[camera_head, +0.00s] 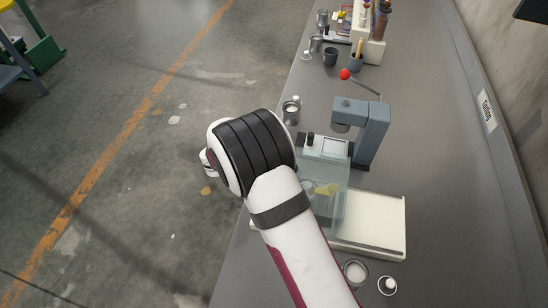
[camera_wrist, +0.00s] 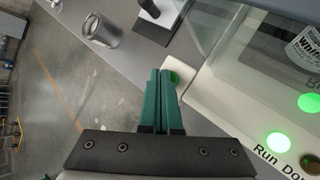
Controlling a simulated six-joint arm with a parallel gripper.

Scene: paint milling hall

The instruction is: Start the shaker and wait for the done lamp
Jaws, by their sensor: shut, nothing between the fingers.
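The shaker (camera_head: 378,228) is a cream machine on the bench with a clear cover (camera_head: 330,190). In the wrist view a labelled tin (camera_wrist: 303,48) shows behind the clear cover. The lamp over "Run" (camera_wrist: 278,142) glows green. The lamp by the cut-off label "Do…" (camera_wrist: 311,161) is dark brown, unlit. A green disc above the Run lamp may be its reflection. The head view hides the fingers behind my arm.
A grey stand device (camera_head: 373,130) is beyond the shaker. A metal can (camera_head: 291,111) stands near the bench's left edge and shows in the wrist view (camera_wrist: 100,32). Cups and a rack (camera_head: 371,50) stand at the far end. The bench right of the shaker is clear.

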